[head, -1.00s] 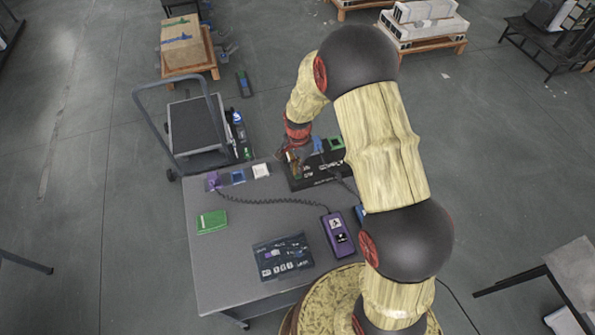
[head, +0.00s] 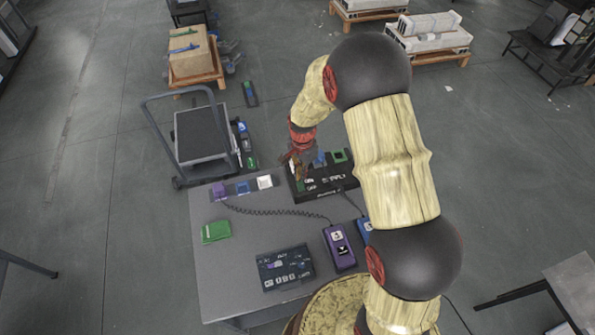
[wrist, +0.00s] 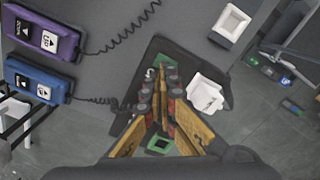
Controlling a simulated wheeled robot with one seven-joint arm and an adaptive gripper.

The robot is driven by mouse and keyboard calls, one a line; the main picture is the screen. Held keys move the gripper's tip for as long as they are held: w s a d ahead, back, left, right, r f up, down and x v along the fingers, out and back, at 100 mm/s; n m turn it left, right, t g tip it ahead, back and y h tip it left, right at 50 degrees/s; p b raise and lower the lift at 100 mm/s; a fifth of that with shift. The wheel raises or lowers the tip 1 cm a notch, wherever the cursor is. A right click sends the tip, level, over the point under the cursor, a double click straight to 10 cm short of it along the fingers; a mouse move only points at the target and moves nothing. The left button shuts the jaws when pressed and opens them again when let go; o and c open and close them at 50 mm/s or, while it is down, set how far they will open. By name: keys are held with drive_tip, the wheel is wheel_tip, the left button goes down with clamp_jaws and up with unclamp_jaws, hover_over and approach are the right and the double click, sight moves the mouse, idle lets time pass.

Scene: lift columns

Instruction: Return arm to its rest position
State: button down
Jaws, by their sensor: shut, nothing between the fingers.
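My arm reaches over the grey table (head: 215,280) toward its far edge. My gripper (head: 296,165) is at the left part of a black box (head: 325,192) there, seen from above. In the wrist view my gripper (wrist: 160,85) is shut, its fingertips together with nothing held. The fingers hang over the black box, and a white tilted block (wrist: 206,93) is right beside them. How far the fingertips are above the box I cannot tell. My fingers hide part of the box.
A purple handset (head: 339,247), partly hidden blue handset (head: 364,229), dark panel (head: 285,267) and green item (head: 216,231) lie on the table. A coiled cord runs to a purple holder (head: 219,191). A cart (head: 199,135) stands beyond the table; open floor lies left.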

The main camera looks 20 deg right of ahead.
drive_tip(key=shift+s+n, duration=0.2)
drive_tip(key=shift+n, duration=0.4)
drive_tip(key=s+r+n+t+b, duration=0.5)
drive_tip(key=s+r+n+b, duration=0.5)
drive_tip(key=s+r, duration=1.3)
drive_tip(key=s+b, duration=0.1)
drive_tip(key=s, duration=0.2)
drive_tip(key=shift+r+n+t+b, duration=0.2)
drive_tip(key=shift+n+t+b, duration=0.1)
drive_tip(key=shift+n+b, duration=0.1)
